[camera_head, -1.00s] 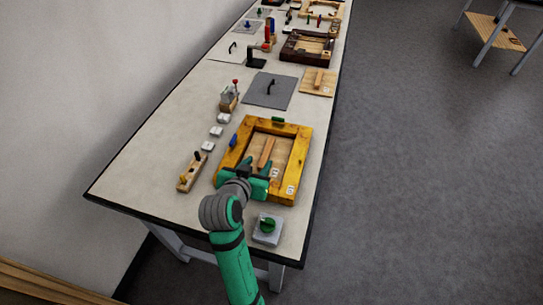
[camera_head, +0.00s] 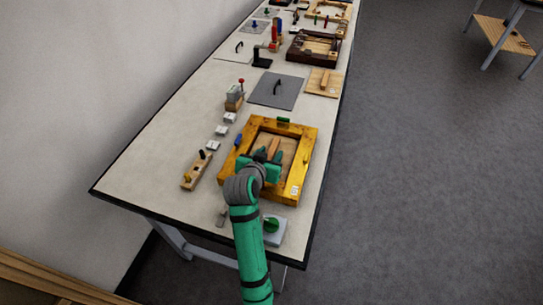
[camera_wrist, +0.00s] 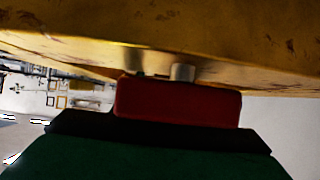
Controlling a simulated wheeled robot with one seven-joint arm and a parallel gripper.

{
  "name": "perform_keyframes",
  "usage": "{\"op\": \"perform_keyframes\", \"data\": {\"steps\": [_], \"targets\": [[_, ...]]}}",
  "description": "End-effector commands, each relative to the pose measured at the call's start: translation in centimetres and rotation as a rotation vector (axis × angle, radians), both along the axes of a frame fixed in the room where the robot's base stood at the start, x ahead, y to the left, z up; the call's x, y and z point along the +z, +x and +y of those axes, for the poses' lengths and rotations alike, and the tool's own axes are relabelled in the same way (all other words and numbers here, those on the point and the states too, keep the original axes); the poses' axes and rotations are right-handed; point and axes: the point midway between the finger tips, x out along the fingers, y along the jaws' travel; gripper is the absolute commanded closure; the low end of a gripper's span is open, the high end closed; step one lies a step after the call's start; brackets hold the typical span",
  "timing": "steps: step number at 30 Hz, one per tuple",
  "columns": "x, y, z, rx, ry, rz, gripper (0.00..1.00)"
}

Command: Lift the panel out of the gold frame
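The gold frame (camera_head: 304,148) lies on the near part of the bench. A pale wooden panel (camera_head: 287,145) sits inside it, with a raised wooden bar (camera_head: 274,145) as its handle. My gripper (camera_head: 268,155) is over the panel at the bar's near end. Its green fingers stand apart, and the bar shows between them; contact cannot be told. My wrist hides the frame's near left part. The wrist view shows a gold surface (camera_wrist: 200,50), likely the frame, and a red block (camera_wrist: 178,102) close to it. A green tab (camera_head: 284,120) and a blue tab (camera_head: 238,138) show on the frame.
A wooden block with pegs (camera_head: 197,170) and several white tiles (camera_head: 221,131) are left of the frame. A grey box with a green knob (camera_head: 272,230) stands at the near edge. A grey plate with a handle (camera_head: 276,91) lies beyond the frame. The bench's right edge is close.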

Motion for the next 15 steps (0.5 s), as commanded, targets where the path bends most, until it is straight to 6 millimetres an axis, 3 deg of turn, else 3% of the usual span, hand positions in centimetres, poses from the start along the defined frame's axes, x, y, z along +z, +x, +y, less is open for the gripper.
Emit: {"op": "perform_keyframes", "data": {"steps": [3, 8, 15], "targets": [[0.01, -0.01, 0.01, 0.000, 0.000, 0.000, 0.61], [0.02, -0.03, 0.02, 0.000, 0.000, 0.000, 0.99], [0.07, -0.02, 0.03, 0.000, 0.000, -0.001, 1.00]]}}
